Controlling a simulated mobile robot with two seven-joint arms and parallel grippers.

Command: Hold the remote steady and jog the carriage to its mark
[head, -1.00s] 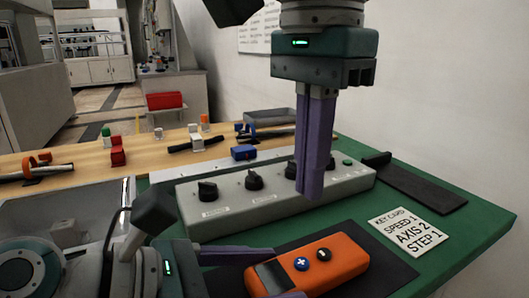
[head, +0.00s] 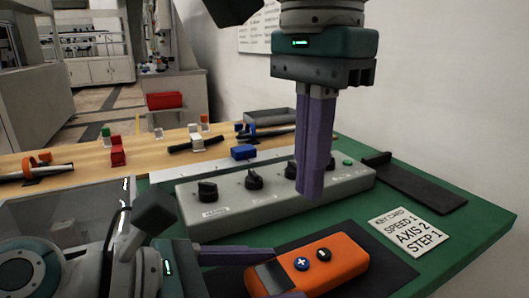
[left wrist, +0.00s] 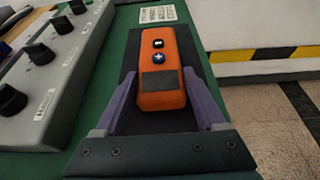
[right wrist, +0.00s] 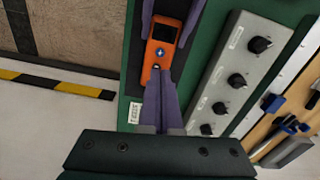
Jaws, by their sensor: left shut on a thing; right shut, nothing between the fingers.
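The orange remote (head: 340,258), with a blue plus button, a dark button and a dark screen, lies over a dark mat on the green bench. My left gripper (left wrist: 158,88) is shut on the remote, one finger along each side. My right gripper (head: 310,194) is shut and empty, pointing down in front of the grey control box (head: 225,214). Its fingers hide part of the box. A white key card (head: 407,231) reads SPEED 1, AXIS 2, STEP 1. Orange parts (head: 45,157) sit by a dark rod at the far left; I cannot tell which piece is the carriage.
Behind the box, a wooden strip (head: 90,172) bears red, white and blue blocks, dark rods and a grey tray (head: 270,116). A dark flat bar (head: 415,188) lies at the right. The green bench (head: 470,220) is clear right of the card.

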